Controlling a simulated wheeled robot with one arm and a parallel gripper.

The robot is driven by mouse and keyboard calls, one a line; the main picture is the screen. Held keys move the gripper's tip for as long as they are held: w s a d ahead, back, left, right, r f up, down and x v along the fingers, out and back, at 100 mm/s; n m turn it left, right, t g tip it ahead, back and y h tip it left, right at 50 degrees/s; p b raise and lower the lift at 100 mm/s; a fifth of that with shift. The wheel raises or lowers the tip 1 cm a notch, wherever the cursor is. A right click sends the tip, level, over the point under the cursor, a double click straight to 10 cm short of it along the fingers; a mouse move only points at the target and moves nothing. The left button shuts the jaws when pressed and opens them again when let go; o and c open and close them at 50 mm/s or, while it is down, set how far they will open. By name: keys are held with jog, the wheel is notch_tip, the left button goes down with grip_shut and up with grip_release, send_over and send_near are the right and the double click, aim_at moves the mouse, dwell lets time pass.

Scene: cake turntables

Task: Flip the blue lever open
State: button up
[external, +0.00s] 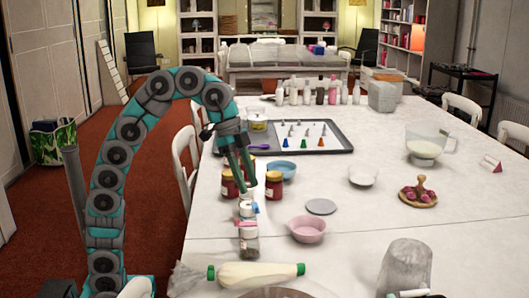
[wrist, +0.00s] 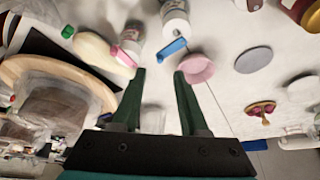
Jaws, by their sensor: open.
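The blue lever (wrist: 172,48) shows in the wrist view as a short, flat blue bar beside a white-topped jar (wrist: 175,15). A second jar (wrist: 131,38) with a pink lever (wrist: 123,57) stands to its left. My gripper (wrist: 160,74) is open and empty, and the blue lever lies just beyond the gap between its fingertips, apart from them. In the external view my gripper (external: 247,186) points down over the small jars, the nearer one being a clear jar (external: 249,243) with a pink top. The blue lever is too small to make out clearly there.
A pink bowl (external: 307,228), a grey disc (external: 321,206) and a blue bowl (external: 282,169) are nearby.

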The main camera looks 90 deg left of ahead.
aim_at(256, 207)
jog(key=b+x, duration=0.2)
jog(key=x, duration=0.1)
jog(key=shift+f, duration=0.3)
jog(key=shift+w+d+f+p, duration=0.1)
jog(key=shift+d+f+p, duration=0.05)
jog(key=shift+p, duration=0.15)
jog(key=shift+w+d+f, duration=0.15)
jog(key=shift+w+f, duration=0.1)
jog(key=shift+f, duration=0.4)
jog(key=shift+c, duration=0.3)
grip_shut()
